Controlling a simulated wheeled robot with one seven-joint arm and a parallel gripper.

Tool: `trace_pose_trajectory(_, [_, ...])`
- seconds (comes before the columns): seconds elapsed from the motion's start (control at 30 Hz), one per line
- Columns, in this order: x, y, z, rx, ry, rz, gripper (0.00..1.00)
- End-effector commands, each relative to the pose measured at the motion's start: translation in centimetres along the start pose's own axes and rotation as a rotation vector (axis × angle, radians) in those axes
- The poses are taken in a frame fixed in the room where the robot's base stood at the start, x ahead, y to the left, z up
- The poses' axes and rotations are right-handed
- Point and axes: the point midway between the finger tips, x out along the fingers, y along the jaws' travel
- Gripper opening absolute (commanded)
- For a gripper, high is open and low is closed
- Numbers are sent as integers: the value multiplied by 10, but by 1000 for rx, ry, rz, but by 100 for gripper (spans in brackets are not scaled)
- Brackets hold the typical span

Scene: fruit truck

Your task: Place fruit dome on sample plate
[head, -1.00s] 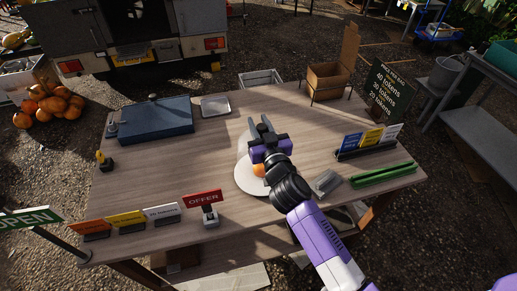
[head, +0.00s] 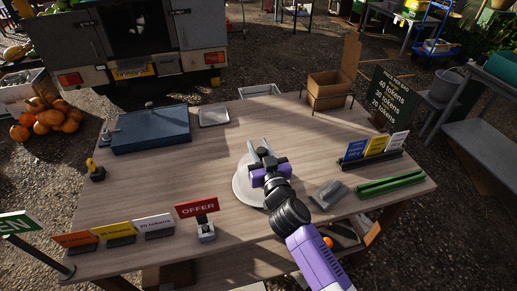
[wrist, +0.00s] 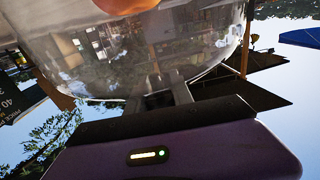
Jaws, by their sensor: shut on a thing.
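The round pale sample plate (head: 246,194) lies on the wooden table, partly hidden by my gripper and arm. My gripper (head: 259,146) is over the plate in the head view. In the wrist view my gripper (wrist: 160,88) is shut on the dark knob of the clear fruit dome (wrist: 205,55). The dome fills the upper part of that view, with reflections on it. An orange fruit (wrist: 122,4) shows at the top edge of the wrist view. The dome is hard to make out in the head view, so I cannot tell whether it touches the plate.
A blue case (head: 151,130) and a metal tray (head: 214,115) are at the back. The table (head: 185,170) left of the plate is clear.

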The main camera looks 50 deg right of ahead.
Motion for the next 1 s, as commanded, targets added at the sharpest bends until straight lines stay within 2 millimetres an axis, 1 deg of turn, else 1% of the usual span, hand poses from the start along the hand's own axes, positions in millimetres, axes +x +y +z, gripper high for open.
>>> trace_pose_trajectory(0.17, [0, 0, 3, -2, 0, 0, 0])
trace_pose_trajectory(0.2, [0, 0, 3, -1, 0, 0, 34])
trace_pose_trajectory(0.27, [0, 0, 3, -1, 0, 1, 45])
trace_pose_trajectory(0.3, [0, 0, 3, -1, 0, 1, 49])
trace_pose_trajectory(0.57, [0, 0, 3, -1, 0, 1, 49])
trace_pose_trajectory(0.7, [0, 0, -1, 1, 1, 0, 49])
trace_pose_trajectory(0.77, [-7, 0, 1, 0, -2, -1, 49])
trace_pose_trajectory(0.87, [-23, 0, 1, -2, -3, -1, 49])
trace_pose_trajectory(1.0, [-52, 0, 2, -2, -3, -1, 49])
